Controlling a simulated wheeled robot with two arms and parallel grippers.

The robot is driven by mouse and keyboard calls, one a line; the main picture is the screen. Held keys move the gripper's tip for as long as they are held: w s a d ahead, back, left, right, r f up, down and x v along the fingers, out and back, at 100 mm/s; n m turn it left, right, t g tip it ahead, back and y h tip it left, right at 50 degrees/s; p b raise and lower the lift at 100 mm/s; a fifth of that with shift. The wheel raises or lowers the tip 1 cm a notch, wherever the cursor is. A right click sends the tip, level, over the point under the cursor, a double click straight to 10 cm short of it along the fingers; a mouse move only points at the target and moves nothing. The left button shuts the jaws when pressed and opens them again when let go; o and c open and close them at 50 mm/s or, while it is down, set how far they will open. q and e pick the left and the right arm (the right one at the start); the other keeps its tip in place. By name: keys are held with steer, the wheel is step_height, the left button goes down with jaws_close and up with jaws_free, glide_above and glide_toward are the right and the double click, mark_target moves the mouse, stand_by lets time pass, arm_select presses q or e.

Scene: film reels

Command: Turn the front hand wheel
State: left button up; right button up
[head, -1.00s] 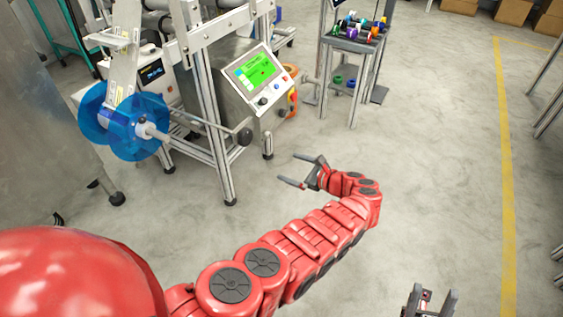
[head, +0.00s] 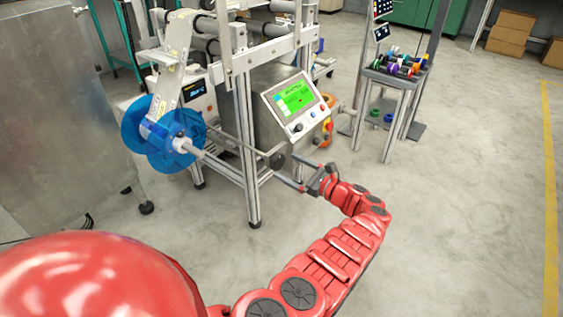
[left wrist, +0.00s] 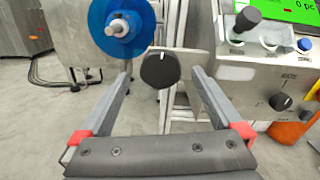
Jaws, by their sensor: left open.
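A black round knob (head: 277,161), which looks like the front hand wheel, sits on the front of the machine frame, right of the blue reel. My left gripper (head: 285,169) is open and empty, with its fingers pointing left at the knob. In the left wrist view the knob (left wrist: 160,71) appears between the two fingertips (left wrist: 161,73), with a gap on each side. I cannot tell how far the tips are from it in depth. My right gripper is out of view.
A blue reel (head: 158,152) with a grey shaft is left of the knob. The control panel (head: 297,104) with a green screen is above and behind my gripper. A small rack (head: 392,78) of coloured spools stands farther right. The floor at right is clear.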

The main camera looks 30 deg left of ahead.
mark_target(279, 163)
arm_select(q)
steer(key=shift+w+a+b, duration=0.15)
steer(key=shift+a+b, duration=0.2)
steer(key=shift+a, duration=1.5)
steer(key=c, duration=1.3)
steer(key=n, duration=0.2)
steer(key=shift+f+n, duration=0.1)
steer(key=shift+n, duration=0.2)
steer(key=shift+n+b, duration=0.6)
steer(key=shift+n, duration=1.3)
